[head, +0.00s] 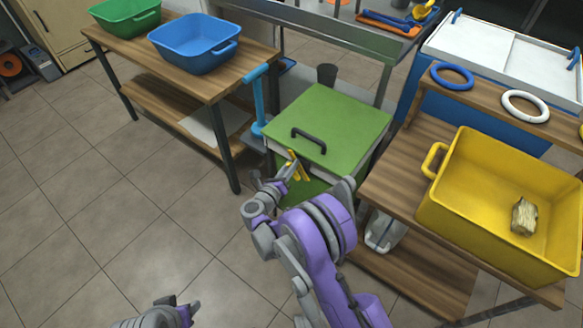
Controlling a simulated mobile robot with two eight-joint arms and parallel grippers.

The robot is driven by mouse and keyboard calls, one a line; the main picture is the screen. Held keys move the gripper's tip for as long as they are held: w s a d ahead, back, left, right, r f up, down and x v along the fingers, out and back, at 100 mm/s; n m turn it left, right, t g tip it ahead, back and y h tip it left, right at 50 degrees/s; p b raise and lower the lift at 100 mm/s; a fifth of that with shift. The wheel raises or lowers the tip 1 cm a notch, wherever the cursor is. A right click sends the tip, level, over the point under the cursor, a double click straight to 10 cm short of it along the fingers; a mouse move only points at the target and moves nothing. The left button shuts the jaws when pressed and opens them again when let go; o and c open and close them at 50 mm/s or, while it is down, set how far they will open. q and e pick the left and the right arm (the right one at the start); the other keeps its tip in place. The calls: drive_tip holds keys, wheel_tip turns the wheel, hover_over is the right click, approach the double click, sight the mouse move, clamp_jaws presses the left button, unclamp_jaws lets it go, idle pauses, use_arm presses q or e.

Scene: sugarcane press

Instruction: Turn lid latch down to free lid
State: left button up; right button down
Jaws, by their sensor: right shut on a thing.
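The sugarcane press stands in the middle with a flat green lid (331,126) that lies closed on top. A black handle (309,140) is on the lid near its front edge. A yellow latch (298,166) is on the front of the press, just below the lid. My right gripper (289,170) is at the latch and shut on it; the fingers partly hide it. My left gripper (186,312) is low at the bottom edge, apart from everything, and only partly in view, so its jaws cannot be made out.
A wooden table at left holds a green basin (125,17) and a blue basin (196,44). A light blue lever (257,95) stands left of the press. A yellow crate (470,190) with a cane piece (524,216) is on the right table. The floor at left is clear.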

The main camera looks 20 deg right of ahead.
drive_tip(key=n, duration=0.1)
drive_tip(key=n+b, duration=0.1)
drive_tip(key=n, duration=0.1)
drive_tip(key=f+n+g, duration=0.1)
drive_tip(key=shift+w+a+n+b, duration=0.25)
drive_tip(key=shift+n+b, duration=0.1)
drive_tip(key=shift+n, duration=0.05)
drive_tip(key=n, duration=0.2)
drive_tip(key=f+n+g+h+b, duration=0.1)
drive_tip(key=n, duration=0.1)
drive_tip(key=shift+w+a, duration=0.1)
drive_tip(key=shift+n, duration=0.3)
drive_tip(key=c, duration=1)
unclamp_jaws()
drive_tip(key=shift+r, duration=0.1)
drive_tip(key=p+v, duration=0.2)
drive_tip(key=v, duration=0.8)
drive_tip(key=shift+a+r, duration=0.2)
drive_tip(key=shift+a, duration=0.2)
